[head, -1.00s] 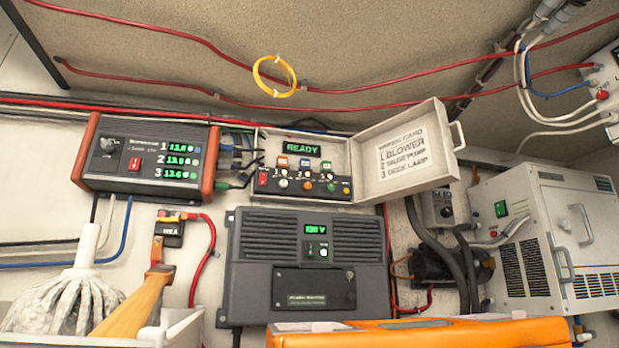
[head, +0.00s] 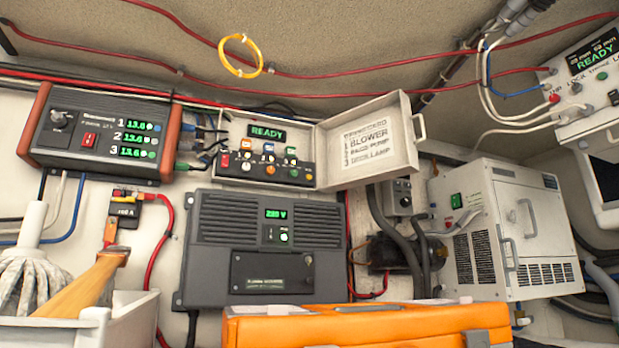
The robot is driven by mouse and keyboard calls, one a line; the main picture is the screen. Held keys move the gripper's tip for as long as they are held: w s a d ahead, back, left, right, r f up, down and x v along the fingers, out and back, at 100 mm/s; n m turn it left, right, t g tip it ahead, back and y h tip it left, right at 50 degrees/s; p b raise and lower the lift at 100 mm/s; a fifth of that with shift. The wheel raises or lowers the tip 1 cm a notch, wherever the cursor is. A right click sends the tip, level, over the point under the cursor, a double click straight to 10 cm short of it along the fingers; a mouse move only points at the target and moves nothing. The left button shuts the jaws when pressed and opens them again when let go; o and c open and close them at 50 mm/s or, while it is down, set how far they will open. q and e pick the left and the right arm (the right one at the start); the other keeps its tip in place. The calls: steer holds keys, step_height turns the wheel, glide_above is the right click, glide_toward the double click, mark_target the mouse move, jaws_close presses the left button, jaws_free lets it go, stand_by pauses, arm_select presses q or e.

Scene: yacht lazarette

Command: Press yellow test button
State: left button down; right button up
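An open control box (head: 265,150) is mounted on the wall, with a lit green READY display (head: 267,133) and several switches and buttons. A small yellowish button (head: 308,175) appears at the right end of its lower row; its label is too small to read. The box's lid (head: 368,140) hangs open to the right, with BLOWER and other lines printed on it. Neither of my grippers is in view.
A black power unit (head: 100,140) with red ends is left of the box. Below stands a grey 220 V unit (head: 265,245). An orange case (head: 365,325) fills the front. A white cabinet (head: 510,235) and another READY device (head: 592,85) are at right.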

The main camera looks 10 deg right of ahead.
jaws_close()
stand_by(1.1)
